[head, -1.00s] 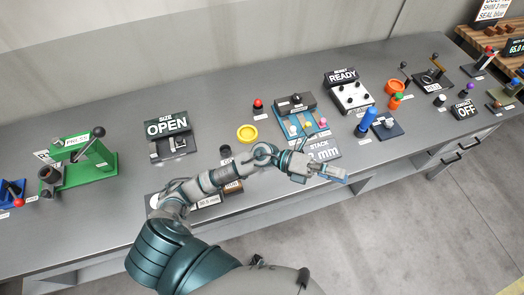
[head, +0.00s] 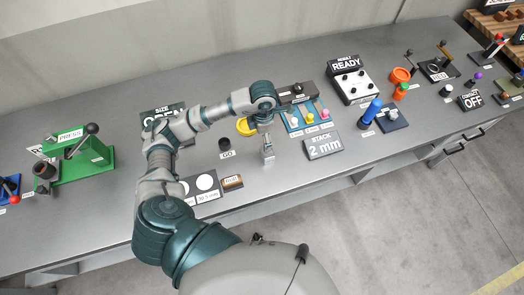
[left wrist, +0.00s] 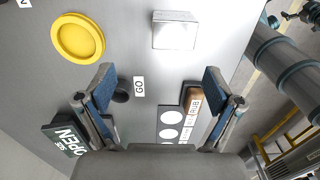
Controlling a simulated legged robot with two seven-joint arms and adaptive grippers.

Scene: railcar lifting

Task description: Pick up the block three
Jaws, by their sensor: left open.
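A bright silver block (left wrist: 176,31) lies on the grey bench at the top of the left wrist view. No number is readable on it, so I cannot tell whether it is block three. My left gripper (left wrist: 160,75) is open and empty, with its blue-padded fingers spread short of the block. In the head view, my left gripper (head: 266,138) hangs down over the bench, right of the GO button.
A yellow dish (head: 243,127), a black GO button (head: 225,143) and a plate with white circles (head: 205,183) are nearby. The STACK sign (head: 323,146) and a blue stand with coloured knobs (head: 304,117) are to the right.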

